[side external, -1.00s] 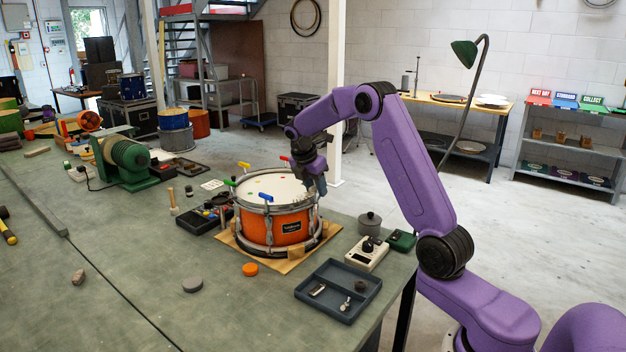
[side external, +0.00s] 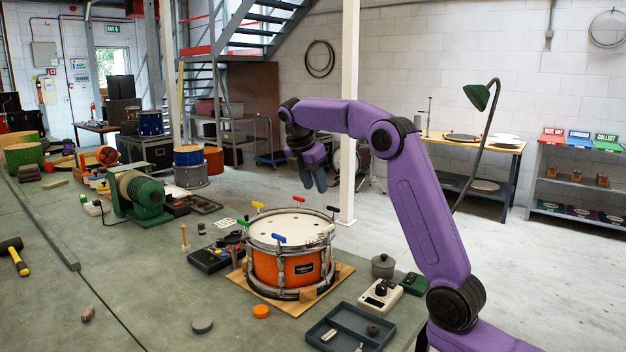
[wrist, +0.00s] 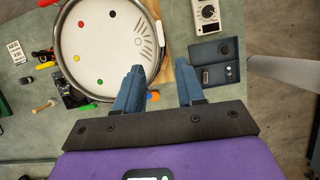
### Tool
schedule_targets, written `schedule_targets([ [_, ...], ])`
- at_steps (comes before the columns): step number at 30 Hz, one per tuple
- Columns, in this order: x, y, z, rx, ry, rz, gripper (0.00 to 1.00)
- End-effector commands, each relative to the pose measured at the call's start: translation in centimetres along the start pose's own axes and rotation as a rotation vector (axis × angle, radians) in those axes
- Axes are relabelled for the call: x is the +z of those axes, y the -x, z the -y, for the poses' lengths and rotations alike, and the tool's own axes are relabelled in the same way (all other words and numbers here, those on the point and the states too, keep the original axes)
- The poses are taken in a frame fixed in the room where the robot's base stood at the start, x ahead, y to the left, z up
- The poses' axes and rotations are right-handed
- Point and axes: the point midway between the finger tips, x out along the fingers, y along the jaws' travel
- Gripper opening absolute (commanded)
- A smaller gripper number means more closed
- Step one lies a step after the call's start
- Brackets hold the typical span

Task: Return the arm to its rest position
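My gripper (side external: 315,182) hangs in the air above and behind the orange drum (side external: 262,268) in the side view, clear of it. In the wrist view my gripper's two blue fingers (wrist: 160,92) are spread apart with nothing between them. The drum stands upright on a wooden board (side external: 338,270), its pale head (wrist: 95,55) facing up with several coloured dots on it. Coloured tuning keys, such as a blue one (side external: 279,238) and a yellow one (side external: 257,205), sit around the rim.
A grey tray (side external: 318,330) with small parts, a white meter (side external: 380,296), a lidded pot (side external: 383,266) and a green box (side external: 415,284) lie right of the drum. A green machine (side external: 138,192) stands at left. A white post (side external: 349,100) rises behind my gripper.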

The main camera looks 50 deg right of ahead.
Motion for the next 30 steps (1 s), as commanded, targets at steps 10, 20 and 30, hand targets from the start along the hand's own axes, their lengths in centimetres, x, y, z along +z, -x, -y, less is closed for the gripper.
schedule_targets([
  [10, 0.0, 0.8, 0.0, -0.001, 0.001, 0.0, 0.38],
  [20, -0.1, 0.8, 0.0, 0.001, 0.001, -0.001, 0.38],
  [30, -7.6, 2.4, 1.8, 0.07, -0.035, -0.068, 0.38],
])
